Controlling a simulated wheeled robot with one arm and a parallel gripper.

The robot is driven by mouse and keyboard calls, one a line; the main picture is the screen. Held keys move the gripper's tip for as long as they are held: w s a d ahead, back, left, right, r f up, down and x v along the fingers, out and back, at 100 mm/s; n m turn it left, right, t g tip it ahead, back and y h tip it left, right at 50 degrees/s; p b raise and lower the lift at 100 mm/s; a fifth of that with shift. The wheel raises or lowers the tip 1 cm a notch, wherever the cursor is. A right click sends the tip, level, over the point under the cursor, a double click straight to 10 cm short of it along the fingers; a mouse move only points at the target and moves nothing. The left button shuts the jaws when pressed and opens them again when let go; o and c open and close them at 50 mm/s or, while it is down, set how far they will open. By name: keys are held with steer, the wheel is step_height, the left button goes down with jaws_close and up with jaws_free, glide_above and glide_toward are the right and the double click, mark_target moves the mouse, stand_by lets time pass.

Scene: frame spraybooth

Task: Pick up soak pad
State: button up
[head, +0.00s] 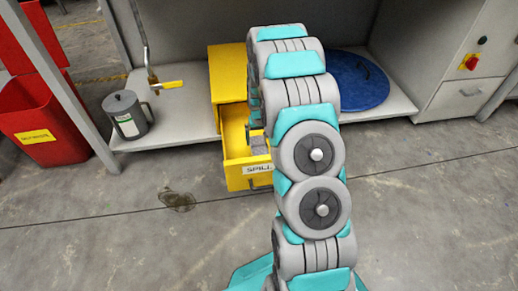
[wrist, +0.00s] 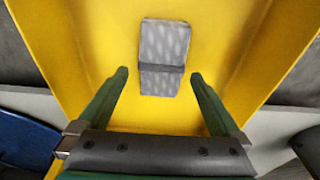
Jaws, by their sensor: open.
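The soak pad (wrist: 164,45) is a grey, dimpled, folded-looking pad with a dark band across it. It lies inside the open yellow drawer (wrist: 215,45), ahead of my gripper. My gripper (wrist: 160,75) is open and empty, its two green fingers apart, with the near end of the pad between the fingertips in the picture. I cannot tell the height gap between the fingertips and the pad. In the head view a small grey part of the pad (head: 260,150) shows in the drawer marked SPILL (head: 240,176); my arm hides much of the drawer.
The yellow cabinet (head: 228,75) stands on a low grey shelf (head: 185,118). A grey can (head: 127,115) stands left of it and a blue round lid (head: 357,80) lies right. A red bin (head: 45,120) is at far left. The floor in front is clear apart from a stain (head: 177,200).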

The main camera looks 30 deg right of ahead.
mark_target(259, 145)
steer(key=f, duration=0.5)
steer(key=shift+w+b, duration=0.3)
steer(key=shift+b, duration=0.1)
steer(key=shift+r, duration=0.1)
steer(key=c, duration=1.1)
steer(key=shift+c, duration=0.2)
steer(key=shift+r, duration=0.1)
step_height(259, 145, up, 10)
steer(key=shift+f+p, duration=0.1)
steer(key=shift+p, duration=0.5)
